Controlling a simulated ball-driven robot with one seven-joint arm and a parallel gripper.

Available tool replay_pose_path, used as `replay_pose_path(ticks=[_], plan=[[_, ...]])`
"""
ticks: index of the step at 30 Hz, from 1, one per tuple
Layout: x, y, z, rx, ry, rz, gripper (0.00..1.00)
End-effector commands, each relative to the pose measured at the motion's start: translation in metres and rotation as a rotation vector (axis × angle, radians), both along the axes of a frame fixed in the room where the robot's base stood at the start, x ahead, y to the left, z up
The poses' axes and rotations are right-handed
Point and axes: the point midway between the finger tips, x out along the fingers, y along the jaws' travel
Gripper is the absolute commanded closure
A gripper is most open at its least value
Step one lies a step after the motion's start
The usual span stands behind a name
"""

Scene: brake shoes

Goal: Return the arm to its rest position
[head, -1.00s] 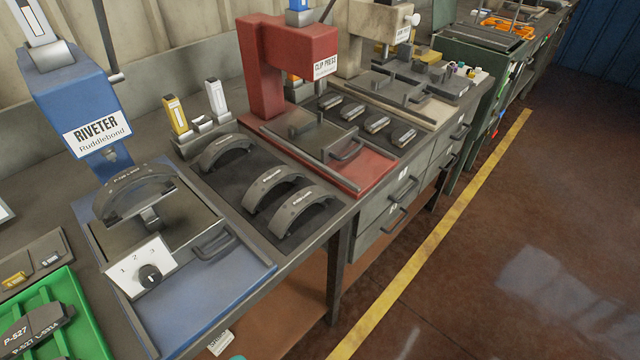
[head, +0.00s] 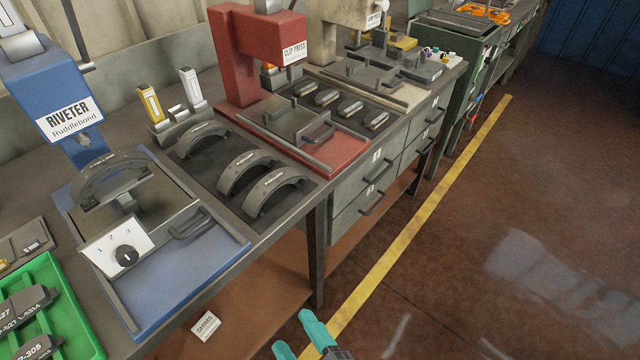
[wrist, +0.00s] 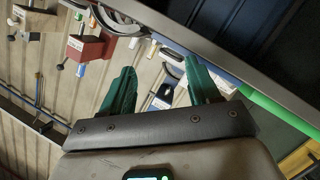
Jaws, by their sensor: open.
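My gripper (head: 300,335) shows at the bottom edge of the head view, with teal fingers held apart over the floor in front of the bench. It is open and nothing shows between the fingers. In the wrist view the two teal fingers of my gripper (wrist: 158,92) are spread apart, with the bench machines behind them. A curved brake shoe (head: 108,176) sits on the blue riveter (head: 70,105). Several more brake shoes (head: 247,170) lie on the dark mat to its right.
The bench runs from the lower left to the upper right, with the red clip press (head: 235,60) in the middle. A green tray (head: 75,318) holds parts at lower left. A small shims box (head: 206,325) is on the lower shelf. The floor right of the yellow line (head: 420,225) is clear.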

Motion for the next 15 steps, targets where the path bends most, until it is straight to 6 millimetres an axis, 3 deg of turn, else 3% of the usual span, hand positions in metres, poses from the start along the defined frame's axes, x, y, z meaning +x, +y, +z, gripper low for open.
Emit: replay_pose_path(ticks=[5, 8, 11, 15], plan=[[0.027, -0.064, -0.027, -0.017, 0.171, -0.209, 0.39], [0.034, -0.118, -0.051, -0.018, 0.327, -0.379, 0.39], [0.027, -0.177, -0.078, -0.008, 0.52, -0.561, 0.39], [-0.008, -0.243, -0.108, 0.029, 0.8, -0.78, 0.39]])
